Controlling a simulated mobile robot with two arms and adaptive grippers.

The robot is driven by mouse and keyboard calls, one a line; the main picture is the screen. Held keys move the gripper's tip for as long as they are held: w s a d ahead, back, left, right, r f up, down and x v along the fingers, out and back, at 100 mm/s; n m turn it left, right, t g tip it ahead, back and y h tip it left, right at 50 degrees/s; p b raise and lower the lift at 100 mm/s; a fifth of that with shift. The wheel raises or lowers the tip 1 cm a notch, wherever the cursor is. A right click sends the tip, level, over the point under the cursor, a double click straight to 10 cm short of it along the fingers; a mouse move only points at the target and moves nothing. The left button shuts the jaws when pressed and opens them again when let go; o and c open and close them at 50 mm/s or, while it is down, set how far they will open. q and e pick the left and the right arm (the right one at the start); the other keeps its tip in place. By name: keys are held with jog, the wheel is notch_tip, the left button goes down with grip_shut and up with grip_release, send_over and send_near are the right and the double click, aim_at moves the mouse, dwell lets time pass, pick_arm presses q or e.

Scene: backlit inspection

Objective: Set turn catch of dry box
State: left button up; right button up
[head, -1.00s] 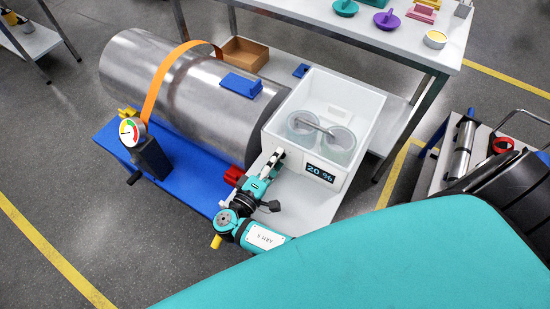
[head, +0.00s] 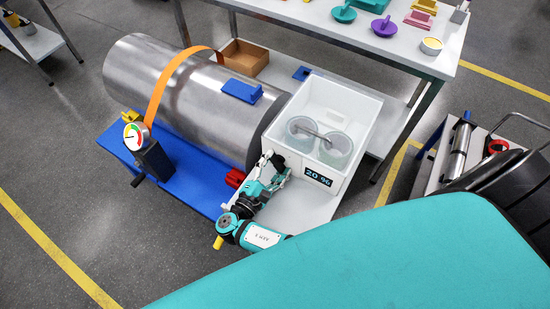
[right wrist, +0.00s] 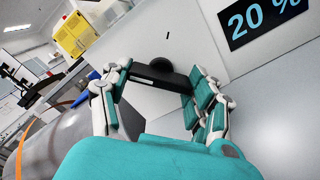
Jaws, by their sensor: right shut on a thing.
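The dry box (head: 342,118) is the white open-topped box with a 20 % display (head: 318,176). Its turn catch (right wrist: 158,76) is a black bar on the front wall, by a round black part. In the right wrist view the bar lies aslant, sloping down to the right, at an angle to the display. My right gripper (head: 273,172) is at the wall left of the display, shut on the bar with a finger at each end. In the head view, the gripper mostly hides the catch. My left gripper is not in view.
A large metal cylinder (head: 190,95) with an orange strap lies on a blue base (head: 185,190) left of the box. A gauge (head: 134,137) stands in front of it. A red block (head: 235,178) sits close left of my gripper. A bench (head: 385,40) with coloured parts stands behind.

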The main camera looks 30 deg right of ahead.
aim_at(274, 164)
jog(key=shift+f+n, duration=0.1)
jog(key=shift+n, duration=0.6)
jog(key=o, duration=1.2)
notch_tip(274, 164, up, 10)
jog(key=shift+a+f, duration=0.1)
